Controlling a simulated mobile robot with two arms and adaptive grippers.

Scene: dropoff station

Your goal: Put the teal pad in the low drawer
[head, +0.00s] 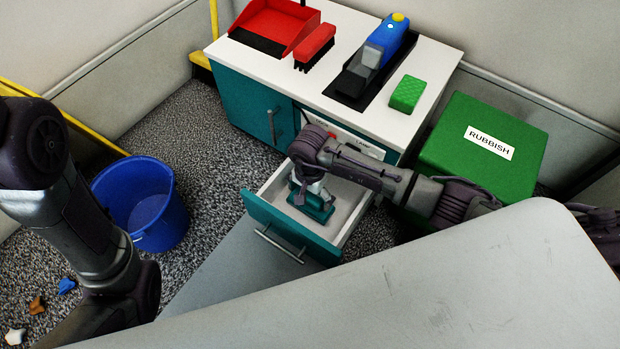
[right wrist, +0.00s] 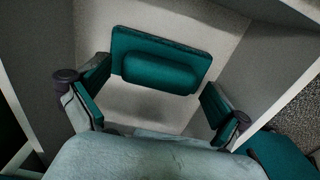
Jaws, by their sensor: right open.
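The low drawer (head: 345,205) stands pulled out from the cabinet, with a teal front and pale inside. The teal pad (head: 318,212) is inside it, partly hidden under my right gripper (head: 309,192). In the right wrist view the teal pad (right wrist: 165,42) is a flat plate with a rounded grip block on top, over the drawer's pale floor (right wrist: 140,104). My right gripper (right wrist: 156,90) is open, its fingers spread to either side and apart from the pad. Whether the pad lies fully flat is hard to tell. My left arm shows at the left, but its gripper does not.
The white cabinet top (head: 340,30) holds a red dustpan (head: 280,25), red brush (head: 315,47), blue tool (head: 388,38) and green sponge (head: 407,93). A green rubbish box (head: 470,165) stands right of the cabinet. A blue bucket (head: 140,200) and small scraps (head: 38,305) are on the left floor.

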